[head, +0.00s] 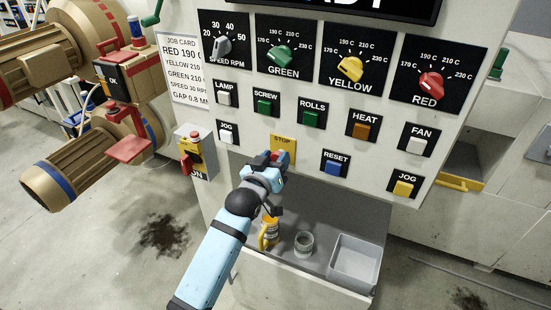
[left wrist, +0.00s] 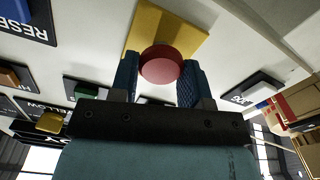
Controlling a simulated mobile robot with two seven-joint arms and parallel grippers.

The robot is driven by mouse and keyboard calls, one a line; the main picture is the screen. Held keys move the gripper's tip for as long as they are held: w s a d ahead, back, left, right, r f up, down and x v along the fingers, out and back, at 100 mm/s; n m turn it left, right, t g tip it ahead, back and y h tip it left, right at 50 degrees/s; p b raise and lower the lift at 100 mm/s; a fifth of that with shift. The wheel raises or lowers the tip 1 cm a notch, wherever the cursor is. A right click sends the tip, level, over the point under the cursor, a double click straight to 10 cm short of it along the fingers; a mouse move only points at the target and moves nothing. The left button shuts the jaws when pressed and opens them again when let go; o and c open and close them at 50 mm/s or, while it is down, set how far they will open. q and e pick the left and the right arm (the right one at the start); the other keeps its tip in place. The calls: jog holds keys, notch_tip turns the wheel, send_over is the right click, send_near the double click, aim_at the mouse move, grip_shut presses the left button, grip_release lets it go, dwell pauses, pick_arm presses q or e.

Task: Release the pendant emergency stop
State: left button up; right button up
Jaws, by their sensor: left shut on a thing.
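The red round stop button (left wrist: 160,66) sits on a yellow plate (head: 283,142) marked STOP on the machine's white front panel. My left gripper (head: 271,159), on the light-blue arm, reaches the panel just at that plate. In the left wrist view its two blue fingers stand on either side of the red button, shut on it. In the head view the gripper covers much of the button. My right gripper is out of view.
Dials and labelled buttons surround the plate, with the blue RESET button (head: 334,168) to its right. Tan-brown machinery (head: 60,55) stands at far left.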

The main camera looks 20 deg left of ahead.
pick_arm(q)
jog(key=shift+s+r+p, duration=0.1)
jog(key=shift+s+p, duration=0.5)
jog(key=shift+f, duration=0.2)
jog(key=o, duration=0.9)
jog(key=shift+r, duration=0.1)
jog(key=shift+o, duration=0.2)
jog(key=shift+s, duration=0.1)
jog(key=s+b, duration=0.2)
jog(key=s, duration=1.1)
jog(key=shift+s+a, duration=0.3)
jog(key=shift+s, duration=0.1)
